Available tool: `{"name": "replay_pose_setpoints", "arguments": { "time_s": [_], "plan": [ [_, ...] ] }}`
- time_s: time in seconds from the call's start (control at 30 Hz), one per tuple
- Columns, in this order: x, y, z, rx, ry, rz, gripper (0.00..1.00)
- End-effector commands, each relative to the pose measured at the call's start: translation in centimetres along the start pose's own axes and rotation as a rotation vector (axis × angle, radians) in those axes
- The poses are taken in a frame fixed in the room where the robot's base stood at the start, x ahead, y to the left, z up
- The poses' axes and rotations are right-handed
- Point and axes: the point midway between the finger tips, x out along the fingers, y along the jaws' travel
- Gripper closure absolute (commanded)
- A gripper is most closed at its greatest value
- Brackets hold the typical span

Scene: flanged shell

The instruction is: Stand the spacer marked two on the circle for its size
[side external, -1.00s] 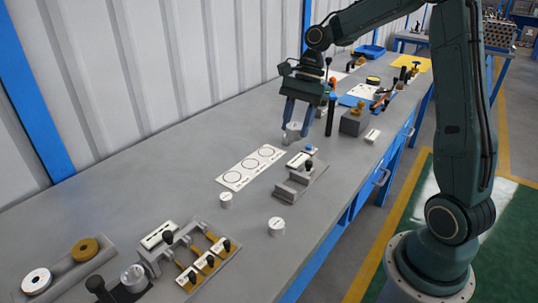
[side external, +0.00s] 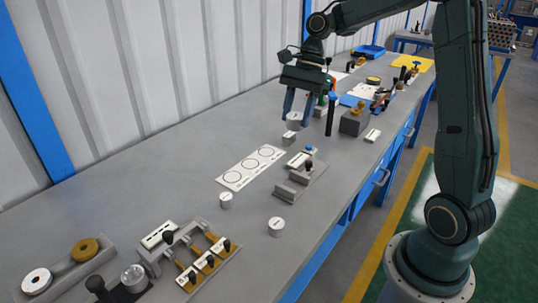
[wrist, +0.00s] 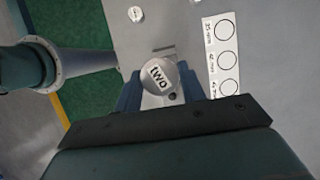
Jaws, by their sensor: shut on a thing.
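The spacer marked two (wrist: 160,76) is a pale grey cylinder with "two" on its top face. My gripper (side external: 306,112) is shut on it, a finger on each side in the wrist view. In the side view the held spacer (side external: 294,119) is above the bench, apart from the circle card. The white circle card (side external: 251,168) lies flat with three empty outlined circles in a row. In the wrist view the card (wrist: 222,57) is right of the held spacer; its size labels are too small to read surely.
A small pale cylinder (side external: 289,138) stands just below my gripper. Two more labelled cylinders stand nearer, one beside the card (side external: 226,201) and one further right (side external: 276,227). A grey stepped block (side external: 299,181) is right of the card. The bench left of the card is clear.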

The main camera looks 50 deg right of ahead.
Motion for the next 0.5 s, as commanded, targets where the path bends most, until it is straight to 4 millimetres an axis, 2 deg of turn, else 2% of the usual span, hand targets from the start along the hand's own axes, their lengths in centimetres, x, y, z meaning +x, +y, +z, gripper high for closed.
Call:
{"name": "replay_pose_setpoints", "arguments": {
  "time_s": [0.27,0.5],
  "plan": [
    [0.2,-1.4,-1.0,0.023,0.001,-0.009,0.90],
    [0.8,-4.9,-3.5,0.084,0.005,-0.034,0.90]
  ]
}}
